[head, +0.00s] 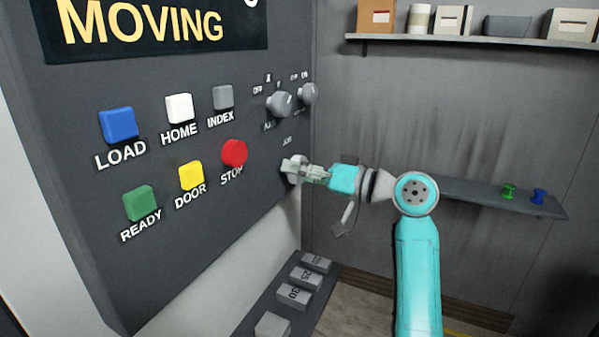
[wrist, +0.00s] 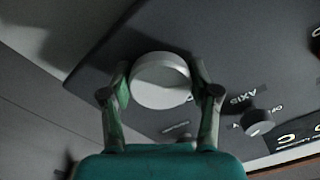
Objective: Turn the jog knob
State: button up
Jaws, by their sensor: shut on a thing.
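The jog knob (head: 290,169) is a round light grey knob low on the right side of the dark control panel (head: 215,230), under the small JOG label. In the wrist view the knob (wrist: 160,80) shows its round face between my two fingers. My gripper (head: 301,171) is at the knob, with its fingers closed on the knob's sides. In the wrist view my gripper (wrist: 161,92) has one finger on each side of the knob. In the head view the fingers hide part of the knob.
Two other grey knobs, one left (head: 280,104) and one right (head: 307,93), sit above. Blue (head: 119,125), green (head: 140,204), yellow (head: 191,176) and red (head: 234,153) buttons lie left. A shelf (head: 480,195) stands right. Grey blocks (head: 294,297) lie below.

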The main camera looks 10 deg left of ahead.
jog(key=m, duration=0.6)
jog(key=shift+r, duration=0.1)
jog(key=m, duration=0.6)
jog(key=shift+r+m, duration=0.1)
jog(key=shift+m, duration=0.2)
dwell(0.3)
jog(key=o, duration=1.2)
jog(key=shift+c, duration=0.2)
jog(key=v, duration=1.2)
